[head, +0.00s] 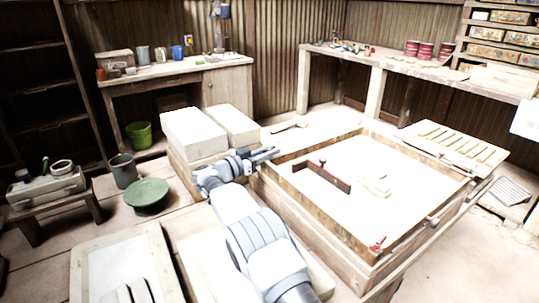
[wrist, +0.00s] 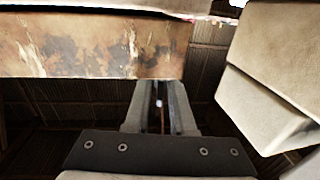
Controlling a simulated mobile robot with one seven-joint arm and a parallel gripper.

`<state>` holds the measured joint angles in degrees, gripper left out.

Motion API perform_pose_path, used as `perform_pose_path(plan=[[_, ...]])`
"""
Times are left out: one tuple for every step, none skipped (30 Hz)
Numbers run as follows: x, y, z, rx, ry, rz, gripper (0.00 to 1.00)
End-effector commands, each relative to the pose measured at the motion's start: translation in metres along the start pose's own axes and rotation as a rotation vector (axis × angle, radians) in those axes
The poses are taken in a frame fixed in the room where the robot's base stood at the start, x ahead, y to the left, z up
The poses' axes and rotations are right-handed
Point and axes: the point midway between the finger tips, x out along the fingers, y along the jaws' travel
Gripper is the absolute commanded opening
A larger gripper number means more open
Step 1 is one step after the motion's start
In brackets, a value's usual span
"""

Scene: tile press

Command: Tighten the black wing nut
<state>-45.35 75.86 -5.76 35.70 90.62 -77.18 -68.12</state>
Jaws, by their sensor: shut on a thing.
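My gripper (head: 268,154) is at the left rim of the large wooden press frame (head: 318,223), near its back left corner. In the wrist view my gripper (wrist: 160,90) points at the underside of a rusty, stained metal edge (wrist: 95,48). The two fingers are close together with a narrow gap. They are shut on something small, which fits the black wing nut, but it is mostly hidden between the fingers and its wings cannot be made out. In the head view the fingers hide that spot too.
Pale blocks (head: 195,130) stand close left of my gripper; a pale block (wrist: 270,75) also shows at right in the wrist view. A red fitting (head: 377,244) sits at the near corner.

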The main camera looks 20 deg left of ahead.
Motion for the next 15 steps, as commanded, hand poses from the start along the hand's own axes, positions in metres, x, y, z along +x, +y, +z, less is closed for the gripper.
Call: perform_pose_path(plan=[[-0.0013, -0.0027, -0.0027, 0.007, 0.001, -0.002, 0.00], [-0.0010, -0.0023, -0.0034, 0.007, 0.001, 0.003, 0.00], [-0.0008, -0.0018, -0.0036, 0.007, 0.000, 0.007, 0.00], [-0.0007, -0.0016, -0.0038, 0.007, -0.001, 0.009, 0.00], [-0.0007, -0.0015, -0.0040, 0.007, -0.001, 0.011, 0.00], [-0.0006, -0.0013, -0.0044, 0.007, -0.001, 0.012, 0.00], [-0.0007, -0.0013, -0.0045, 0.007, -0.001, 0.012, 0.00], [-0.0006, -0.0012, -0.0046, 0.007, -0.001, 0.012, 0.00], [-0.0006, -0.0012, -0.0047, 0.007, -0.001, 0.013, 0.00], [-0.0007, -0.0012, -0.0047, 0.007, -0.001, 0.012, 0.00], [-0.0007, -0.0012, -0.0047, 0.007, -0.001, 0.012, 0.00], [-0.0006, -0.0012, -0.0048, 0.007, -0.001, 0.013, 0.00], [-0.0007, -0.0012, -0.0048, 0.007, -0.001, 0.013, 0.00], [-0.0006, -0.0011, -0.0048, 0.007, -0.001, 0.013, 0.24], [-0.0007, -0.0010, -0.0049, 0.007, -0.001, 0.013, 0.32]])
